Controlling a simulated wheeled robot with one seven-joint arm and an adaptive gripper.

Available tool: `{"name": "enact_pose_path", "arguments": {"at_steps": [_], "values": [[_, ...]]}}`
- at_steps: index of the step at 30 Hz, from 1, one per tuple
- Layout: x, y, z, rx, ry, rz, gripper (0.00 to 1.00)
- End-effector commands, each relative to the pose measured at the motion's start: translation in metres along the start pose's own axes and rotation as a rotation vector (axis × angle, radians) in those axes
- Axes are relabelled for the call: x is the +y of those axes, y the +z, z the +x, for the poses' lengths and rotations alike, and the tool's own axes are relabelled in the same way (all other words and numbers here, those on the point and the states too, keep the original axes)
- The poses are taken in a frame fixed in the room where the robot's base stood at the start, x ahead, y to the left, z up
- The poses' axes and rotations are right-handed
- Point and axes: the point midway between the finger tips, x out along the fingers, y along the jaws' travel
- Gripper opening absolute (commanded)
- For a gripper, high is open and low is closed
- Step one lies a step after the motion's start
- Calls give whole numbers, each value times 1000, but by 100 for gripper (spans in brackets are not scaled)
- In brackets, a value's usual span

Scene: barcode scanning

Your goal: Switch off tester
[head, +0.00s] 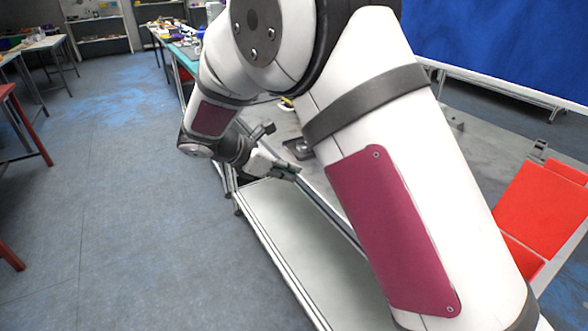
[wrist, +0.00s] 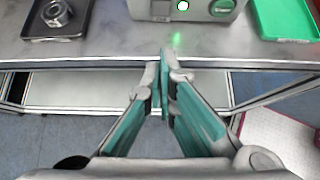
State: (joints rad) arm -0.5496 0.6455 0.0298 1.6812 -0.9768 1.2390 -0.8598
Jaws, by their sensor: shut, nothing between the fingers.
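The tester (wrist: 160,9) is a grey box at the top edge of the wrist view, mostly cut off by the frame. Its front shows a bright white round light or button (wrist: 183,5) with a green rim, and a green round part (wrist: 222,7) to the right of it. A faint green glow lies on the table below the light. My gripper (wrist: 162,72) is shut and empty, its fingertips at the table's front edge, short of the tester and apart from it. In the head view my gripper (head: 292,172) is low beside the table edge; my arm hides the tester.
A black tray (wrist: 85,28) with a metal ring part (wrist: 57,12) lies left of the tester. A green tray (wrist: 290,22) lies right of it. The table's bare grey top (wrist: 110,48) is clear before the tester. Red bins (head: 540,205) stand at the right.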

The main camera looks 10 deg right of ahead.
Motion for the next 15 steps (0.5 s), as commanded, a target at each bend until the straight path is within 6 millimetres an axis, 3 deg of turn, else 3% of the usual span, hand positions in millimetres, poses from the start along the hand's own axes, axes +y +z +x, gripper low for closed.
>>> {"name": "enact_pose_path", "arguments": {"at_steps": [11,15], "values": [[-1,0,75,0,-5,1,0],[-1,15,90,0,-3,3,0]]}}
